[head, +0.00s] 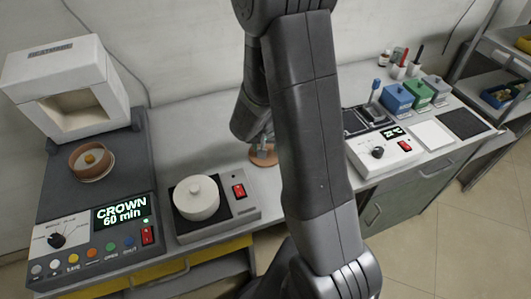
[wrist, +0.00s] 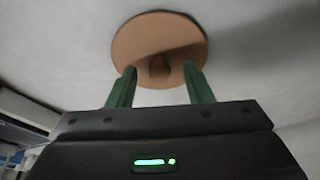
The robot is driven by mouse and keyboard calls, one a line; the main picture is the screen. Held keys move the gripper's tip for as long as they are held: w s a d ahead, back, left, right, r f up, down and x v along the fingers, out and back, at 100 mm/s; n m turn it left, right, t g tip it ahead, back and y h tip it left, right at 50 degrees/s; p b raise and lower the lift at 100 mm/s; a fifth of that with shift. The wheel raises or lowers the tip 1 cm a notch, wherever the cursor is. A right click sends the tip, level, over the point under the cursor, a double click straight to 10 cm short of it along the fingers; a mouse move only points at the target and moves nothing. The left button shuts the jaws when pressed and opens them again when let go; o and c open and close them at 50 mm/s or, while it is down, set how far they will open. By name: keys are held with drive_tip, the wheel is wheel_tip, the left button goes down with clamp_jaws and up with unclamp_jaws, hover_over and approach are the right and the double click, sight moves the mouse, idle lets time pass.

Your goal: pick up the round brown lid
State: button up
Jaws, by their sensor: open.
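The round brown lid (wrist: 140,40) lies flat on the white counter, with a small knob at its middle. In the head view the brown lid (head: 264,157) is partly hidden by my arm and gripper. My gripper (wrist: 158,80) is open, with its two green fingers on either side of the knob in the wrist view. The fingertips overlap the lid's near part in the picture; I cannot tell whether they touch it. In the head view my gripper (head: 264,146) is right over the lid, its fingers mostly hidden.
Left of the lid stand a hot plate with a white lidded pot (head: 196,197) and a dark furnace unit (head: 96,210) with a brown round dish (head: 91,161). To the right are a second device (head: 385,152) and coloured boxes (head: 397,98). The wall is close behind.

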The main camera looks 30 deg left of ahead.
drive_tip(key=shift+f, duration=0.35)
clamp_jaws()
